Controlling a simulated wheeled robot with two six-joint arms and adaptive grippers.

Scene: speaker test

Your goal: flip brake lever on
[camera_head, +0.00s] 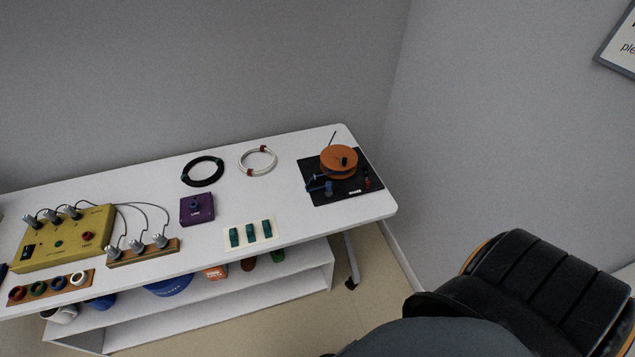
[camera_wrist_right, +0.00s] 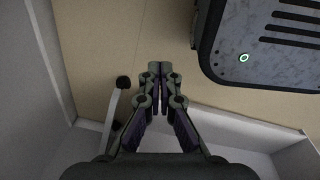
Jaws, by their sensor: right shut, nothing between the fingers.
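A black board (camera_head: 315,195) lies at the right end of the white table in the head view. A small blue lever-like part (camera_head: 318,187) sits at the drum's front left, and a small red part (camera_head: 367,182) is at the board's right. I cannot tell which is the brake lever or how it is set. My right gripper (camera_wrist_right: 161,70) is shut and empty in the right wrist view, over the floor and away from the board. My left gripper is in neither view.
The white table (camera_head: 290,205) also holds a purple box (camera_head: 197,209), teal switches (camera_head: 250,233), black (camera_head: 203,171) and white (camera_head: 258,160) cable coils, and a yellow box (camera_head: 65,238) wired to a wooden strip (camera_head: 143,252). A lower shelf (camera_head: 215,297) holds several items. Walls stand behind and right.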

